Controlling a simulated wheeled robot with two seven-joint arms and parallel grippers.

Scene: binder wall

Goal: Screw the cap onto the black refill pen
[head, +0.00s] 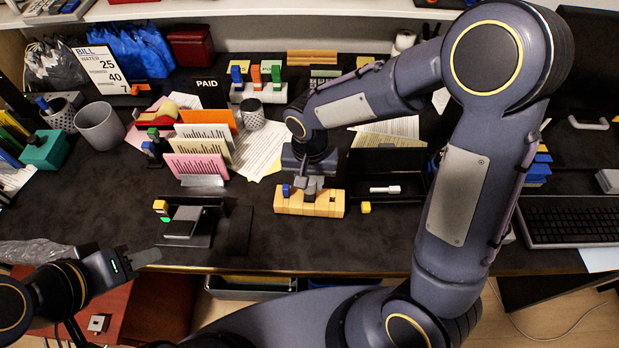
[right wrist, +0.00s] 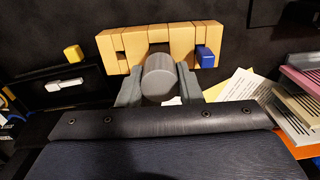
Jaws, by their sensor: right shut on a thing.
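A wooden block stand (head: 309,203) with slots sits near the front of the desk; it also shows in the right wrist view (right wrist: 120,48). A blue piece (right wrist: 206,55) stands at one end of it. My right gripper (head: 312,184) is over the stand, shut on a grey cylinder (right wrist: 158,76) whose round end faces the wrist camera. The cylinder hides what is beneath it, so I cannot tell whether it touches the stand. I cannot pick out a black refill or its cap with certainty. My left gripper (head: 145,257) is at the desk's front edge, its opening unclear.
Card holders with pink and cream sheets (head: 197,167) stand left. A dark stand (head: 185,221) with a yellow piece is front left.

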